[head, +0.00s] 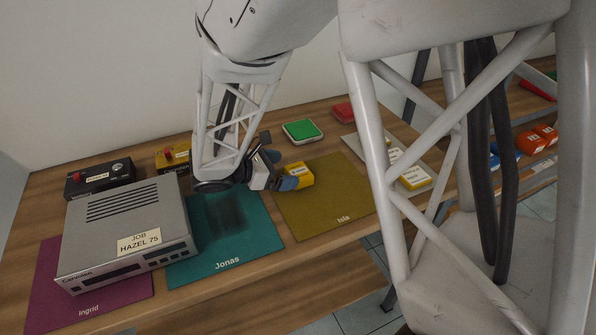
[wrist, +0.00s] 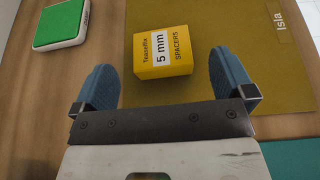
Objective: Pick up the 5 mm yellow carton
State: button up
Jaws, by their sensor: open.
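The carton is a little beyond the fingertips in the wrist view. Nothing is held. In the head view my gripper (head: 287,178) is low over the mat's left side.
A grey hi-fi box (head: 125,225) labelled "JOB HAZEL 75" stands at left, over the magenta "Ingrid" mat (head: 85,300). The teal "Jonas" mat (head: 225,240) is bare. A green-topped block (head: 302,131) and a red one (head: 343,112) lie behind. A pale tray (head: 365,145) stands at right.

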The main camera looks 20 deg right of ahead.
aim_at(302, 170)
jog(key=shift+d+f, duration=0.1)
jog(key=shift+d, duration=0.2)
jog(key=shift+x, duration=2.5)
jog(key=shift+f, duration=0.1)
jog(key=shift+c, duration=0.5)
jog(key=c, duration=0.8)
jog(key=shift+c, duration=0.2)
jog(key=shift+r, duration=1.9)
jog(key=s+a, duration=0.1)
jog(key=s, duration=0.4)
jog(key=s+a, duration=0.1)
jog(key=s, duration=0.4)
jog(key=s+r, duration=0.1)
jog(key=s, duration=0.4)
jog(key=shift+s+a+r, duration=0.1)
jog(key=shift+s+a, duration=0.3)
